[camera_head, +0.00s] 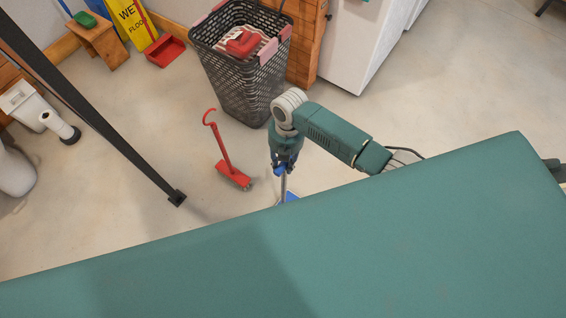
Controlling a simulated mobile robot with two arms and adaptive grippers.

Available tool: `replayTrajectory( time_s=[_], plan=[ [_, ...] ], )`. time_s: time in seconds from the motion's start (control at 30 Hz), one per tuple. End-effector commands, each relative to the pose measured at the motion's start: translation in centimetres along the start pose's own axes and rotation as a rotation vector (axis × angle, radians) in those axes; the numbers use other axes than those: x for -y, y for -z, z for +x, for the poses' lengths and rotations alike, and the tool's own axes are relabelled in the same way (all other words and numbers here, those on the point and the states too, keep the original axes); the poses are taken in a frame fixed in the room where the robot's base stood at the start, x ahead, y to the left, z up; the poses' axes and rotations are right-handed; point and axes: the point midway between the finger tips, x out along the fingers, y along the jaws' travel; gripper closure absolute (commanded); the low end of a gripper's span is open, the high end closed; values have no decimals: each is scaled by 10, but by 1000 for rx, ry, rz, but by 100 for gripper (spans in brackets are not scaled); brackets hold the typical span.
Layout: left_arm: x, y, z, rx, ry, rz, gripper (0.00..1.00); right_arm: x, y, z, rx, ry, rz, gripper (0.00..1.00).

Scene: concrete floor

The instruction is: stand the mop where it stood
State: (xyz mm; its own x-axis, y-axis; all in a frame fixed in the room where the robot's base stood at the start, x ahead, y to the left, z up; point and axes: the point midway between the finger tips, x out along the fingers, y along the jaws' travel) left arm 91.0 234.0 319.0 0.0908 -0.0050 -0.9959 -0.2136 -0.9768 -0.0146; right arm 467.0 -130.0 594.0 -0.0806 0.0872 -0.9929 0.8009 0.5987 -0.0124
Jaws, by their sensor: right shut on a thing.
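The mop shows as a short stretch of grey handle (284,184) with a blue head (291,197) below it. My right gripper (286,166) is shut on the handle, above the head. The head is low, near the concrete floor; I cannot tell if it touches. My own teal body hides part of the head, and the gripper hides the handle's upper part. My left gripper is not in view.
A red long-handled tool (224,150) stands left of the mop. A dark laundry basket (233,82) stands behind, beside a white cabinet (362,42). A black post (120,145) slants in from the left. Bare floor (130,215) lies at left.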

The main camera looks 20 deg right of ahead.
Motion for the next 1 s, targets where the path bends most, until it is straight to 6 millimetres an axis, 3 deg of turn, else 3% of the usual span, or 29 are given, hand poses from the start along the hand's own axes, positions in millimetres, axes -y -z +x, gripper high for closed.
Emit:
replayTrajectory(
  time_s=[0.33,0.37,0.43,0.77,0.87,1.0],
  plan=[
    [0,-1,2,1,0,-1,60,-1,0,2,0,-2,0,99],
    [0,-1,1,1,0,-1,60,-1,0,2,0,-1,0,67],
    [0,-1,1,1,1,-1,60,0,0,2,0,0,0,53],
    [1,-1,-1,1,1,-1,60,0,0,-1,0,-1,0,52],
    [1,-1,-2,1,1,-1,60,-1,-1,-9,1,-2,0,52],
    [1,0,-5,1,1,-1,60,-1,-2,-35,4,-4,-1,52]
  ],
)
